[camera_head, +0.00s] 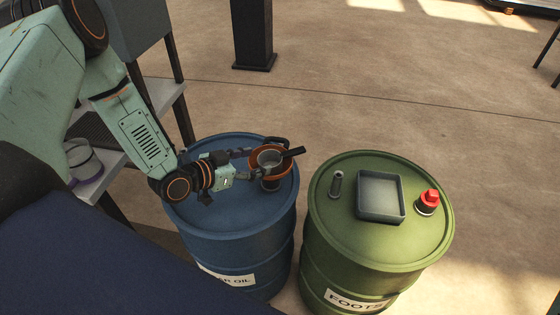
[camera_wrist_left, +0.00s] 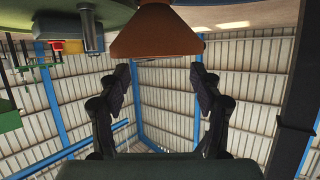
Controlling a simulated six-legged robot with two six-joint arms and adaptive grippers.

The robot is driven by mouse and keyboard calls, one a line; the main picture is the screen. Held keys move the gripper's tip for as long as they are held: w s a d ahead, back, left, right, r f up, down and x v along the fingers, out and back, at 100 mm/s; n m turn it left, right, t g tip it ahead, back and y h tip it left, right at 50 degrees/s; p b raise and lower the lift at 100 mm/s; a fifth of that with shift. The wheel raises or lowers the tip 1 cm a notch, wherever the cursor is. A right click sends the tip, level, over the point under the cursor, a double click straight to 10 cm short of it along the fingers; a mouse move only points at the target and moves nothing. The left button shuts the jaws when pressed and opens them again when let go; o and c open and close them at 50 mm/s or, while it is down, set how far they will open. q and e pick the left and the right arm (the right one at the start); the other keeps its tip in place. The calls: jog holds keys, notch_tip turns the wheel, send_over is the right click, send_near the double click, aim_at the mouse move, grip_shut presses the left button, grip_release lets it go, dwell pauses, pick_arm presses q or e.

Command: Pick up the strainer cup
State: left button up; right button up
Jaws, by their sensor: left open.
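The strainer cup (camera_head: 269,158) is a small grey cup with a black handle pointing right. It sits in the orange-brown funnel (camera_head: 286,172) on top of the blue drum (camera_head: 212,222). My left gripper (camera_head: 252,172) is open and level, just left of the funnel and cup, its fingers pointing toward them. In the left wrist view, the open fingers (camera_wrist_left: 160,76) stand on either side below the orange funnel (camera_wrist_left: 155,32), with nothing between them. The cup itself cannot be made out there. My right gripper is in neither view.
A green drum (camera_head: 331,226) stands to the right, bearing a grey square tray (camera_head: 381,193), a small grey cylinder (camera_head: 336,184) and a red-capped item (camera_head: 428,201). A shelf with a jar (camera_head: 82,160) is at left.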

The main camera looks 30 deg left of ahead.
aim_at(278, 158)
pick_arm(q)
jog(key=b+x, duration=0.1)
jog(key=x, duration=0.1)
jog(key=b+x, duration=0.1)
jog(key=x, duration=0.1)
jog(key=shift+d+f, duration=0.25)
jog(key=shift+f, duration=0.1)
jog(key=shift+x, duration=0.85)
jog(key=shift+r, duration=0.1)
jog(key=c, duration=0.8)
